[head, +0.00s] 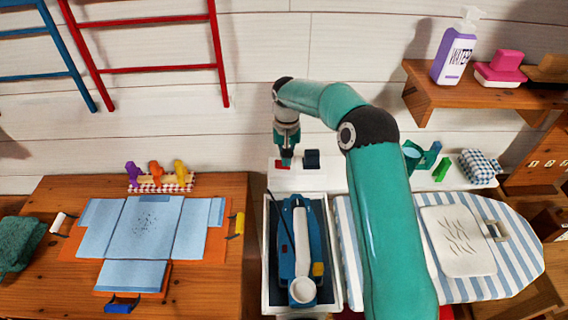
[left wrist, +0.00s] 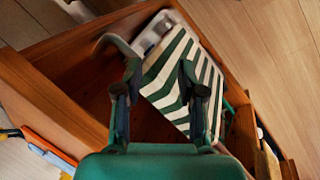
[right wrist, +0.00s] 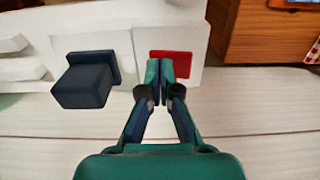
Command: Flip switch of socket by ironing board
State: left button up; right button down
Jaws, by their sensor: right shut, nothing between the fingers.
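The white socket (head: 297,179) is by the wall behind the ironing board (head: 350,225). It has a red switch (head: 279,167) and, to the right of that, a dark plug (head: 312,159). My right gripper (head: 286,160) is shut and empty, pointing down at the red switch and partly covering it. In the right wrist view the shut fingertips (right wrist: 160,66) overlap the near left part of the red switch (right wrist: 180,60); whether they touch it I cannot tell. The dark plug (right wrist: 85,79) is to their left. My left gripper (left wrist: 160,85) is open, seen only in its wrist view.
A blue iron (head: 303,250) lies in a white tray (head: 268,285) in front of the socket. My right arm crosses over the ironing board. A wooden shelf (head: 440,100) holds a purple bottle (head: 454,55). A striped cloth (left wrist: 175,75) is beyond the left fingers.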

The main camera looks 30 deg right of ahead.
jog(key=shift+r+p, duration=1.5)
jog(key=shift+r, duration=0.85)
jog(key=shift+r+p, duration=0.35)
jog(key=shift+r, duration=0.6)
